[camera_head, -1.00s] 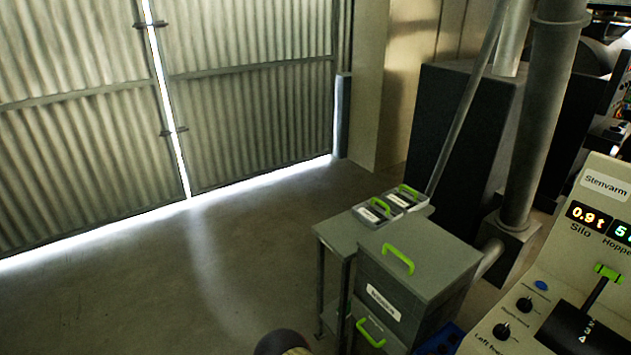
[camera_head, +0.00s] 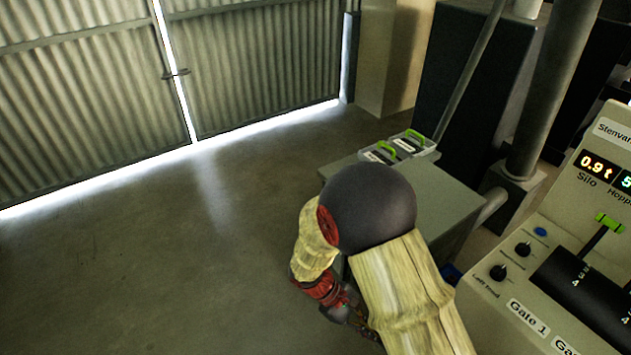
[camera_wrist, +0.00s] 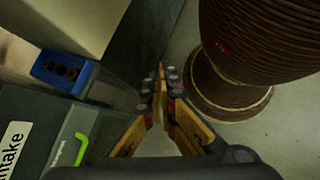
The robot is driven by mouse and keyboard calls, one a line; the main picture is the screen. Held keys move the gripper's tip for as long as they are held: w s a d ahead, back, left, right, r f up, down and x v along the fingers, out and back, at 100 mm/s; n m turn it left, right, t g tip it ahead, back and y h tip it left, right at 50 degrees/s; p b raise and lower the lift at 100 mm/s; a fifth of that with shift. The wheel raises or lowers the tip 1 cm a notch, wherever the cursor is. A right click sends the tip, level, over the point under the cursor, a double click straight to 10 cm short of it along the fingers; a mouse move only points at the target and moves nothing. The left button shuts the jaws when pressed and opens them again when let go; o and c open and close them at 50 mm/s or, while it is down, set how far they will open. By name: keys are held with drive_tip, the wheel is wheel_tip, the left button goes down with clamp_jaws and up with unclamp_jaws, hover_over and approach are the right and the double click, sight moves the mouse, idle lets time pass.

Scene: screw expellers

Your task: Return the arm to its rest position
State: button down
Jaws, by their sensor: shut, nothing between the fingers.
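My gripper shows in the wrist view (camera_wrist: 163,85), its two orange-and-black fingers drawn together at the tips with nothing between them. In the head view my arm rises from the bottom edge, bends at a dark round joint and hangs down to the left. The gripper end (camera_head: 362,325) is partly hidden behind the arm there. It hangs over the floor in front of the grey cabinet, apart from any object I can make out.
A grey cabinet (camera_head: 440,205) and small green-handled boxes (camera_head: 400,147) stand behind my arm. A control panel (camera_head: 530,265) is at right. Open floor (camera_head: 130,265) lies left, before the corrugated door (camera_head: 80,110).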

drive_tip(key=s+d+r+m+t+y, duration=0.1)
drive_tip(key=s+r+m+t+y, duration=0.1)
drive_tip(key=r, duration=0.9)
drive_tip(key=s+d+r+m+t+y, duration=0.1)
drive_tip(key=s+r+m+t+y, duration=0.1)
drive_tip(key=r, duration=0.8)
drive_tip(key=s+d+r+m+t+y, duration=0.2)
drive_tip(key=s+r+m+t+y, duration=0.1)
drive_tip(key=r, duration=0.8)
drive_tip(key=m+t+y, duration=0.1)
drive_tip(key=m+t, duration=0.1)
drive_tip(key=m, duration=0.1)
drive_tip(key=shift+r, duration=0.35)
